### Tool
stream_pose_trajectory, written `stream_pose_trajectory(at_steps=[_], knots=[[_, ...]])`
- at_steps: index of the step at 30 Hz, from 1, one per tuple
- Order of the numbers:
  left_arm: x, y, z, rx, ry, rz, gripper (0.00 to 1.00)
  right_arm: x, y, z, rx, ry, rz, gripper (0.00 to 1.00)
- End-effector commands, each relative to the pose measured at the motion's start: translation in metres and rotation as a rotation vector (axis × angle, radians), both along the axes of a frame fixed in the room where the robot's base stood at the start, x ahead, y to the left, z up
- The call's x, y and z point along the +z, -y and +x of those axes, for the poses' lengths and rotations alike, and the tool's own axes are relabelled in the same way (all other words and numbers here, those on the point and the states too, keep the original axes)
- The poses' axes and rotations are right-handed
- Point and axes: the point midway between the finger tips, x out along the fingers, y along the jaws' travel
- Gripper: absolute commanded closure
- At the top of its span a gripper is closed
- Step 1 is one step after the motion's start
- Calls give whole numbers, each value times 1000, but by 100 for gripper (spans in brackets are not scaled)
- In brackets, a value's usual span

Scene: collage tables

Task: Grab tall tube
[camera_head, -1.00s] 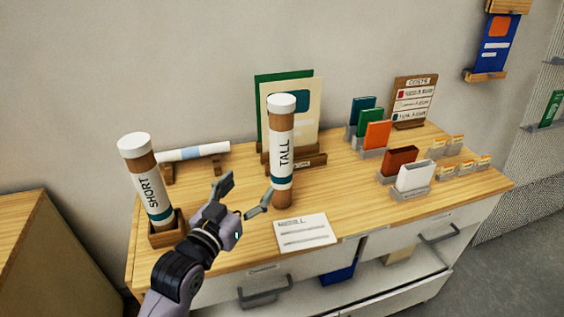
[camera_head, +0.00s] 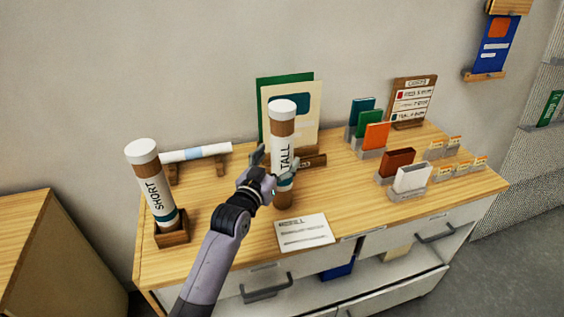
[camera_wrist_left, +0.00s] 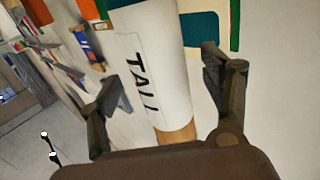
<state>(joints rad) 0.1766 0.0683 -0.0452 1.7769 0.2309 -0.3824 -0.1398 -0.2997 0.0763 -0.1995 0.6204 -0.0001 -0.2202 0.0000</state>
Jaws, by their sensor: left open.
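The tall tube (camera_head: 283,137) stands upright on the wooden table, brown with a white cap and a white label reading TALL. My left gripper (camera_head: 270,170) is at the lower part of its label, with its fingers open on either side of the tube. In the left wrist view the tube (camera_wrist_left: 150,75) lies between the two open fingers (camera_wrist_left: 160,90), with gaps visible on both sides. Part of the tube's lower half is hidden behind the gripper in the head view. My right gripper is not in view.
The short tube (camera_head: 152,187) leans in a wooden holder at left. A white roll (camera_head: 195,153) lies on a rack behind. A green and cream board (camera_head: 303,105) stands behind the tall tube. A white card (camera_head: 304,232) lies in front; coloured cards (camera_head: 376,135) stand right.

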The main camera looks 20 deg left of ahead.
Motion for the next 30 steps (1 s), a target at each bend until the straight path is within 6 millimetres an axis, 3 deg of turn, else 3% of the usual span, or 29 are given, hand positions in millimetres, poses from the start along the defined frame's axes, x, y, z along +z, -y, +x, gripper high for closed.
stream_pose_trajectory(at_steps=[6, 16, 30], knots=[[-1, 4, 26, 0, 0, 0, 28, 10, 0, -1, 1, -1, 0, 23], [-3, 5, 30, 0, 0, 0, 29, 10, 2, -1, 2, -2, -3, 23], [-3, 4, 30, 1, 0, 0, 60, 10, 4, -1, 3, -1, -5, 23]])
